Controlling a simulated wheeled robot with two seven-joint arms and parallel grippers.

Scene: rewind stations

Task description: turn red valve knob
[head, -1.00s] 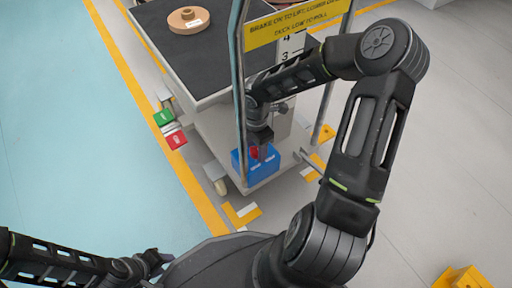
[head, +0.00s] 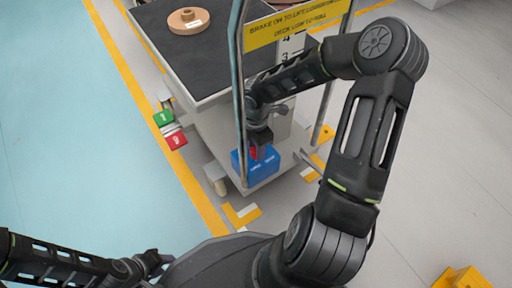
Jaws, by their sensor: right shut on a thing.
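The red valve knob (head: 254,152) shows as a small patch of red above a blue box (head: 262,167) low on the rewind station. My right gripper (head: 262,152) points down at the knob and is shut on it; the fingers hide much of it. My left gripper (head: 159,262) is at the bottom left, away from the station; its fingers are too small to tell whether they are open.
The station's dark top (head: 190,45) carries a tan round core (head: 188,21). A metal post (head: 239,90) and a yellow sign (head: 290,25) stand close to my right arm. Green (head: 163,118) and red (head: 177,141) pedals stick out at the left. Open floor lies left and right.

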